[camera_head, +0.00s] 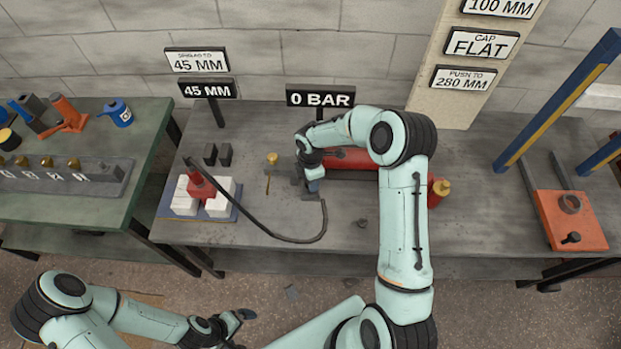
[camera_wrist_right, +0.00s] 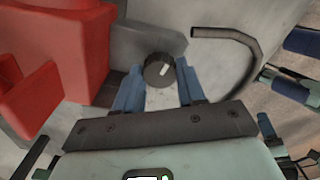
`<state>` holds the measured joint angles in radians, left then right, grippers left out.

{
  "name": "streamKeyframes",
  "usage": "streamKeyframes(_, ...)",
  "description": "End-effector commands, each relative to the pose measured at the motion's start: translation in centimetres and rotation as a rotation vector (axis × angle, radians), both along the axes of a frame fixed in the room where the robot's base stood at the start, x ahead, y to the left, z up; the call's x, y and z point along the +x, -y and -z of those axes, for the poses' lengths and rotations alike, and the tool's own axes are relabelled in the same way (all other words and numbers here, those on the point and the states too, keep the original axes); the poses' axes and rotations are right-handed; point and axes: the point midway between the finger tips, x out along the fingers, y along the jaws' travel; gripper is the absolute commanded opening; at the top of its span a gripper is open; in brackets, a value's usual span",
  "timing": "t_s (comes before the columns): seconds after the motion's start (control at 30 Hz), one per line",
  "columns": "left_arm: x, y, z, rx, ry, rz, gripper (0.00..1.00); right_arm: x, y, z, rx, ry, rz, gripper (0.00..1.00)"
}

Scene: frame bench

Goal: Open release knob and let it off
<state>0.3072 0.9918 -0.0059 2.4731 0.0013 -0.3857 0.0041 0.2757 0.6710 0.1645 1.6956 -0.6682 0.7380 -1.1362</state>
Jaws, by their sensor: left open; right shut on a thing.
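The release knob (camera_wrist_right: 158,70) is a round black knob with a white mark, on a grey block beside red pump parts (camera_wrist_right: 60,60) in the right wrist view. My right gripper (camera_wrist_right: 160,88) has its blue fingers on either side of the knob and is shut on it. In the head view my right gripper (camera_head: 313,186) is low over the bench, in front of the red pump cylinder (camera_head: 350,157), and hides the knob. The display (camera_head: 320,97) reads 0 BAR. My left gripper (camera_head: 243,325) is open and empty, low in front of the bench.
A black hose (camera_head: 285,238) curves over the bench from the red spreader (camera_head: 200,184) between white blocks. Signs (camera_head: 207,89) read 45 MM. A brass fitting (camera_head: 272,158) stands left of my right gripper. An orange base (camera_head: 570,220) is at right; the front middle bench is fairly clear.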

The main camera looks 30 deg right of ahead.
Motion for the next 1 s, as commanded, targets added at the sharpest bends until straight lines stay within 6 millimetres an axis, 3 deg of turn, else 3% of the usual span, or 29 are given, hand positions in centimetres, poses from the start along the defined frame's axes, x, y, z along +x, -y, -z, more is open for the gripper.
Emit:
streamKeyframes(0.03,0.0,0.0,0.0,0.0,0.0,0.0,1.0,0.1,0.0,-0.1,-0.001,0.002,0.001,0.09)
streamKeyframes(0.07,0.0,0.0,0.0,0.0,0.0,0.0,1.0,0.1,0.0,-0.1,-0.001,0.002,0.001,0.43)
streamKeyframes(0.13,0.0,0.0,0.0,0.0,0.0,0.0,1.0,0.1,0.0,-0.1,0.0,0.002,0.001,0.65)
streamKeyframes(0.43,0.0,0.0,0.0,0.0,0.0,0.0,1.0,0.0,0.0,-0.1,0.0,0.001,0.001,0.65)
streamKeyframes(0.57,0.0,0.0,0.0,0.0,0.0,0.0,1.0,0.1,0.0,-1.1,0.0,0.004,0.001,0.65)
streamKeyframes(1.0,0.6,0.0,-0.5,0.0,0.007,0.0,1.0,0.1,0.0,-10.3,-0.002,0.007,0.001,0.65)
